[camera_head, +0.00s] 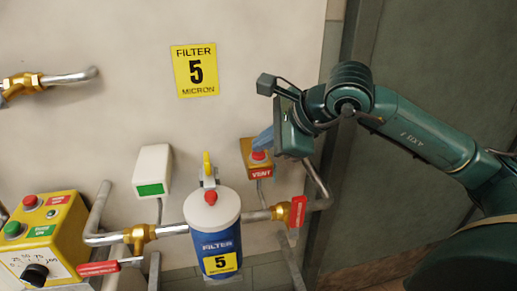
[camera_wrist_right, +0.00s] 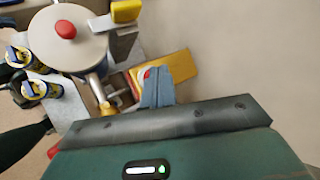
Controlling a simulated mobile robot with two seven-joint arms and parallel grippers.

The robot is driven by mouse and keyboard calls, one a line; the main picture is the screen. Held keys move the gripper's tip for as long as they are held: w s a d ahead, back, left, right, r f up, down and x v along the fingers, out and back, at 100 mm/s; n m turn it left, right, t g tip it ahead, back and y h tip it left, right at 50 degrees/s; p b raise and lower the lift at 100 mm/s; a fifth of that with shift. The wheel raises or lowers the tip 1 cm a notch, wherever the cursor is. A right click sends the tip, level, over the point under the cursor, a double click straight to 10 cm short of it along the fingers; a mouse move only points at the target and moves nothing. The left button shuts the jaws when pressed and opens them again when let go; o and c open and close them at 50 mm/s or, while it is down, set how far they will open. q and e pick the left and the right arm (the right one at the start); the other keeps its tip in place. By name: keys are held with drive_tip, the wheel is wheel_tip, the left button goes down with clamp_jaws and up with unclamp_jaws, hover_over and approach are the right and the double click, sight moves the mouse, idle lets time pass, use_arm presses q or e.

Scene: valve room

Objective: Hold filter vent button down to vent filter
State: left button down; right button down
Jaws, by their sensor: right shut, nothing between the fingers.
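The yellow vent box (camera_head: 247,172), with a red "VENT" label, is on the wall right of the filter. Its red button (camera_head: 258,155) shows just under my right gripper's fingertips (camera_head: 262,143). In the right wrist view, the blue-grey fingers (camera_wrist_right: 158,86) are shut and empty, partly covering the red button (camera_wrist_right: 147,73) on the yellow box (camera_wrist_right: 181,67). The tips are at the button; I cannot tell whether they touch it or whether it is pressed. The blue filter (camera_head: 215,245) with white lid stands left of the box. My left gripper is not in view.
A red knob (camera_head: 210,197) and a yellow handle (camera_head: 207,165) top the filter. Red valve handles (camera_head: 298,211) sit on the pipe. A box with a green display (camera_head: 151,171) and a yellow control box (camera_head: 42,240) are at left. A dark door is behind my right arm.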

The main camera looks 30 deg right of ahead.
sight(264, 154)
drive_tip(key=shift+r, duration=0.1)
drive_tip(key=shift+r+p, duration=0.6)
drive_tip(key=shift+r, duration=0.3)
wheel_tip(264, 154, up, 5)
drive_tip(key=p, duration=0.3)
idle(0.4)
